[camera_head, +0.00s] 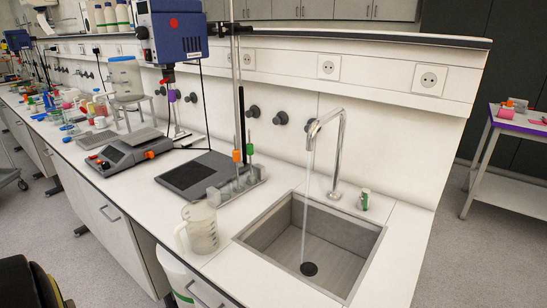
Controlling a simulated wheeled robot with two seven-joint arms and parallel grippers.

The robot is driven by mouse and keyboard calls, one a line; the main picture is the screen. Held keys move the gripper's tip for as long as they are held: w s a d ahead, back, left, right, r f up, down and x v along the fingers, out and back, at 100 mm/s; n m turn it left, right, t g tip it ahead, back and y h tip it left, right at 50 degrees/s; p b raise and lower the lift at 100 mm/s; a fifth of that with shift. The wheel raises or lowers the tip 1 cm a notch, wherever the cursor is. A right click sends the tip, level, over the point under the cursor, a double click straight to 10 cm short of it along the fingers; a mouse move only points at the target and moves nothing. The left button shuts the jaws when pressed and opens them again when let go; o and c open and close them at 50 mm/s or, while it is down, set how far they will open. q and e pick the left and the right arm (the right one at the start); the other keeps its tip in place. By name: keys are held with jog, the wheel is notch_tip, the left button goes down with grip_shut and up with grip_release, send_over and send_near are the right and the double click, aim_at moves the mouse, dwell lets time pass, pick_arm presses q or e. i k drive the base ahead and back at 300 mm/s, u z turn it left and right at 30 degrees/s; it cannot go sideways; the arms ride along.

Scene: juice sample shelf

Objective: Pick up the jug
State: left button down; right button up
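The jug (200,228) is a clear, measuring-type jug with a handle on its left side. It stands upright on the white bench, near the front edge and just left of the sink (318,245). It looks empty. Neither of my grippers shows in the head view.
A curved tap (341,150) stands behind the sink, with a thin stream falling into it. A rack (238,187) and a flat dark plate (196,174) lie behind the jug. A grey device (130,152) is further left. A side table (510,165) stands at right.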

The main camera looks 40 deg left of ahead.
aim_at(200, 221)
jog(key=u, duration=1.85)
